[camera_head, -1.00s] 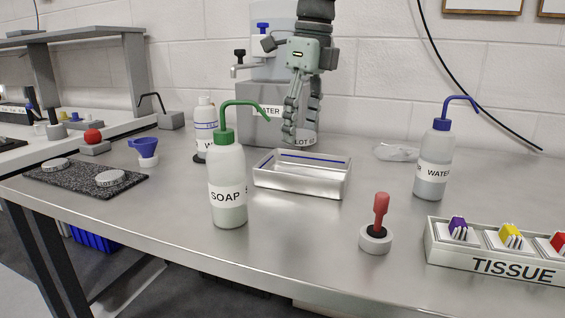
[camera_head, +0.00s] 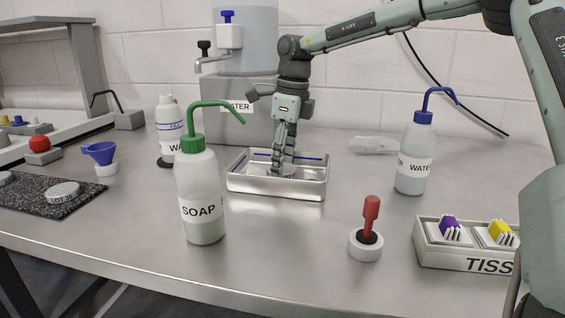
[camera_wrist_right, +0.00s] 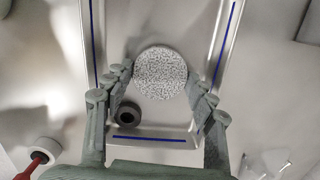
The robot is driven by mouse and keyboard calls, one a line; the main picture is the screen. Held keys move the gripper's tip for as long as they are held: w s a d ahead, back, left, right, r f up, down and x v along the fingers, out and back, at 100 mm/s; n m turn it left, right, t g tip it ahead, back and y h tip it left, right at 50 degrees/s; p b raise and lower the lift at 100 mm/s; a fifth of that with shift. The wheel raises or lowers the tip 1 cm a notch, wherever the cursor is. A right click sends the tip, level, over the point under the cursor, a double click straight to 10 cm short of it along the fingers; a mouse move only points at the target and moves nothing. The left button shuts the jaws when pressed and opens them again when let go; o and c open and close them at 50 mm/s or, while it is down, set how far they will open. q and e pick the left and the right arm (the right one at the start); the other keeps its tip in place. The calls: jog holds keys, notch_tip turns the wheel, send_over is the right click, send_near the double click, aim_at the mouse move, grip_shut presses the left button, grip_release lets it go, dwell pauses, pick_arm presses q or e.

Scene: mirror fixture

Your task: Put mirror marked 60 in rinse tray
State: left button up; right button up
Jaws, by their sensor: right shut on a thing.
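The steel rinse tray (camera_head: 275,188) with blue lines inside its walls stands at the middle of the bench; it also shows in the right wrist view (camera_wrist_right: 207,50). My right gripper (camera_head: 283,168) points down into it. In the right wrist view the right gripper (camera_wrist_right: 161,80) is shut on a round disc with a speckled grey face (camera_wrist_right: 161,73), held over the tray floor. I cannot read a 60 on it, nor tell whether it touches the floor. Another pale disc (camera_head: 63,192) lies on the dark speckled mat at the left. My left gripper is out of view.
A soap bottle (camera_head: 202,200) stands in front of the tray's left side. A water bottle (camera_head: 413,165) is to its right. A red-handled tool (camera_head: 370,220) and the tissue holder (camera_head: 460,258) are at front right. A grey water tank (camera_head: 247,120) stands behind.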

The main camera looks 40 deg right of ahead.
aim_at(289, 169)
jog(key=shift+f, duration=0.25)
jog(key=shift+f, duration=0.2)
jog(key=o, duration=1.2)
jog(key=shift+o, duration=0.2)
jog(key=shift+r, duration=0.15)
notch_tip(289, 169, up, 12)
jog(key=s, duration=0.1)
jog(key=shift+d, duration=0.4)
jog(key=shift+s, duration=0.1)
